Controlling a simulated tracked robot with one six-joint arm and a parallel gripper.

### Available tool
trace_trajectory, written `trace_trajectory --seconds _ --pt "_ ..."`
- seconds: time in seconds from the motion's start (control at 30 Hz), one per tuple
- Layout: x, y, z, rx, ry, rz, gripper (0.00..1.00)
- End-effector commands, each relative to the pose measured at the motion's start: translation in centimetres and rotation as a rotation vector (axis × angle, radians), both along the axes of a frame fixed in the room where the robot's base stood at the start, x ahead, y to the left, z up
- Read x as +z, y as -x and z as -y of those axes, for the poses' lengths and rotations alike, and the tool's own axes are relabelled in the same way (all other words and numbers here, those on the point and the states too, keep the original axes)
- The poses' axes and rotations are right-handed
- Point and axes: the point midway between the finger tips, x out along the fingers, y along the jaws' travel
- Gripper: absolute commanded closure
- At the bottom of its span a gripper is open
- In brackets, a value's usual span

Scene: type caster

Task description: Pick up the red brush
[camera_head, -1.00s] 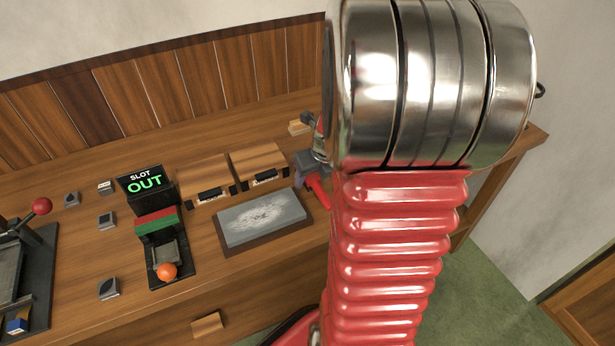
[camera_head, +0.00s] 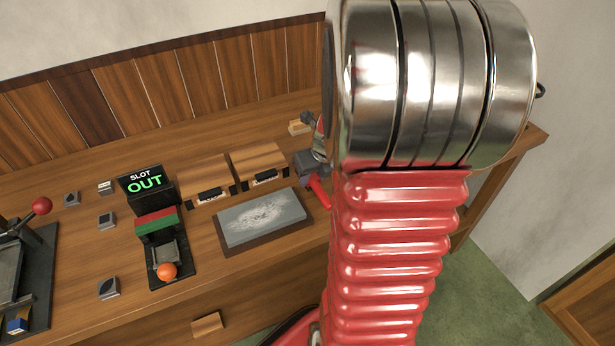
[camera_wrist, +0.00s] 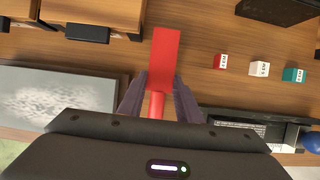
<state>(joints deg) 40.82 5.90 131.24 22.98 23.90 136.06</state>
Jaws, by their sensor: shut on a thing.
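The red brush (camera_wrist: 166,58) shows in the wrist view as a red block with a narrower red handle. My gripper (camera_wrist: 159,86) is shut on it, with a dark finger on each side of the handle. In the head view my gripper (camera_head: 311,162) is partly hidden behind my arm. A red part of the brush (camera_head: 319,191) shows just below it, right of the grey slab. I cannot tell whether the brush touches the bench.
The grey slab (camera_head: 261,217) lies left of the brush, with wooden boxes (camera_head: 259,162) behind it. In the wrist view, small red (camera_wrist: 220,61), white (camera_wrist: 259,68) and teal (camera_wrist: 294,74) blocks stand to the right. A dark labelled box (camera_wrist: 236,125) and blue ball (camera_wrist: 312,140) are nearer.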

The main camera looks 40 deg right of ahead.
Motion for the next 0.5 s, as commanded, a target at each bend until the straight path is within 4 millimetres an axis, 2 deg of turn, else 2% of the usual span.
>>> trace_trajectory --seconds 0.23,0.5 --pt "0.0 0.0 -0.01 0.0 0.0 0.0 0.98" --pt "0.17 -0.05 0.01 0.0 0.0 0.001 0.98"
